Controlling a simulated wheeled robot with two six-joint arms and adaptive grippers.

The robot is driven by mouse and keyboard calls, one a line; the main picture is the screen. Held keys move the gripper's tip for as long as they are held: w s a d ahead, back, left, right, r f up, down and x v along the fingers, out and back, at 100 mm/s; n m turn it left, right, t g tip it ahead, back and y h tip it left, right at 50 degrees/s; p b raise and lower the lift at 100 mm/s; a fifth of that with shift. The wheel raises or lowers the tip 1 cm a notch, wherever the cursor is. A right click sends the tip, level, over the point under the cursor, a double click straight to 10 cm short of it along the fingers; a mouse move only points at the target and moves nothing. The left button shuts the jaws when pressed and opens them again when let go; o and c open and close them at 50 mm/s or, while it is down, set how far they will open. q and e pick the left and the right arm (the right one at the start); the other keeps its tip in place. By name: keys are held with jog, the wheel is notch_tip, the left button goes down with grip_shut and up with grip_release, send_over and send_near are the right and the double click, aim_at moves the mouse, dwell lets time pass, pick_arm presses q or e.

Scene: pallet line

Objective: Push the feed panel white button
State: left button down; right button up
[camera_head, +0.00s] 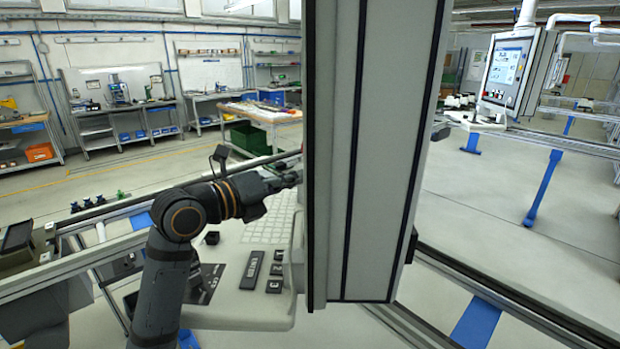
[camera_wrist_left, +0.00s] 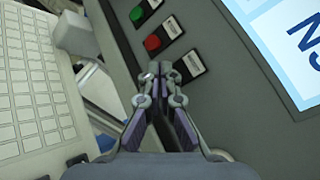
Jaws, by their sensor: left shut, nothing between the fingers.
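The feed panel (camera_head: 385,150) stands large in the middle of the head view, seen from its side, so its button face is hidden there. In the left wrist view the grey panel face (camera_wrist_left: 215,65) shows a green button (camera_wrist_left: 140,14) and a red button (camera_wrist_left: 153,42) in a row, each beside a label. A third label (camera_wrist_left: 190,66) sits below them; the button beside it is covered by my fingertips, and I cannot make out a white button. My left gripper (camera_wrist_left: 160,70) is shut and empty, its tips at that spot; contact cannot be told. My right gripper is not in view.
A white keyboard (camera_head: 268,225) on a console lies below my left arm and also fills the left of the wrist view (camera_wrist_left: 30,90). A lit screen (camera_wrist_left: 290,40) is on the panel. Another panel (camera_head: 508,70) stands far right. Rails run beside the console.

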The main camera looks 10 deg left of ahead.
pick_arm(q)
jog(key=shift+d, duration=0.4)
dwell(0.7)
jog(key=shift+s+a+b, duration=0.1)
jog(key=shift+a+b, duration=0.35)
jog(key=shift+a, duration=0.4)
jog(key=a+b, duration=0.2)
jog(key=a, duration=0.1)
jog(key=a+b, duration=0.2)
jog(key=shift+s, duration=0.3)
dwell(0.5)
